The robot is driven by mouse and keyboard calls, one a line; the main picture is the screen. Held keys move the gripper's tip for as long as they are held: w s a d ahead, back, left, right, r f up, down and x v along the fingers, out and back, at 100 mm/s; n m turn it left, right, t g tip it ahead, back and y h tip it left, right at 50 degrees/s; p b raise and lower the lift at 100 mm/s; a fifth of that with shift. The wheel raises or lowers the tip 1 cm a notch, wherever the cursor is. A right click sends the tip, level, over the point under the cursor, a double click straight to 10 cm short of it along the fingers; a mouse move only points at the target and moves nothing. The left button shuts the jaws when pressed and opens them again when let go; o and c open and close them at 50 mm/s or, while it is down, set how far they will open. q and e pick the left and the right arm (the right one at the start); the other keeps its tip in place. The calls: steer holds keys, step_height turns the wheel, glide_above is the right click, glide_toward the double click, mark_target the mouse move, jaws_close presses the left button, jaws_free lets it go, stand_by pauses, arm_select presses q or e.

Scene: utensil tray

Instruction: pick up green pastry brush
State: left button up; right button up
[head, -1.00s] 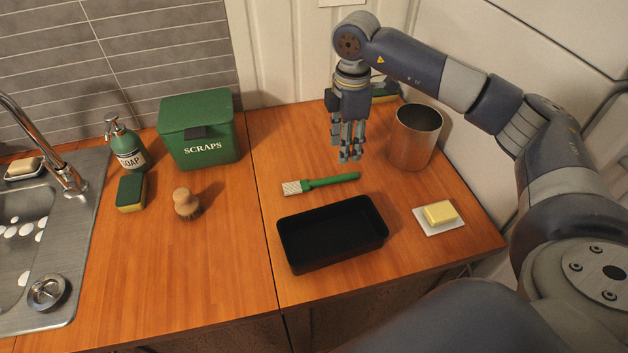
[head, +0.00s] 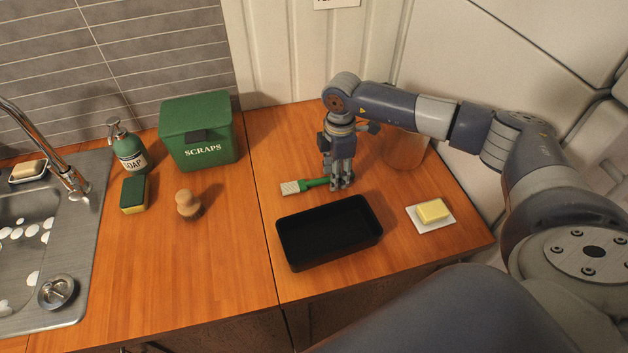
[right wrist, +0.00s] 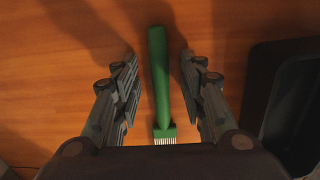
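The green pastry brush (head: 316,183) lies on the wooden counter behind the black tray (head: 289,258), its pale bristles to the left. My right gripper (head: 342,184) is down at the brush's handle and hides part of it in the head view. In the right wrist view the brush handle (right wrist: 159,75) lies between the two fingers of my right gripper (right wrist: 160,85), with a gap on each side. The gripper is open and not touching the handle there. The black tray's edge (right wrist: 262,85) shows at the right of the wrist view. My left gripper is not in view.
Butter (head: 432,210) on a white dish is to the right. The green scraps bin (head: 199,135), wooden brush (head: 187,204), sponge (head: 134,194) and soap bottle (head: 128,148) stand left.

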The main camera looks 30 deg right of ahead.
jaws_close()
steer(key=shift+r, duration=0.1)
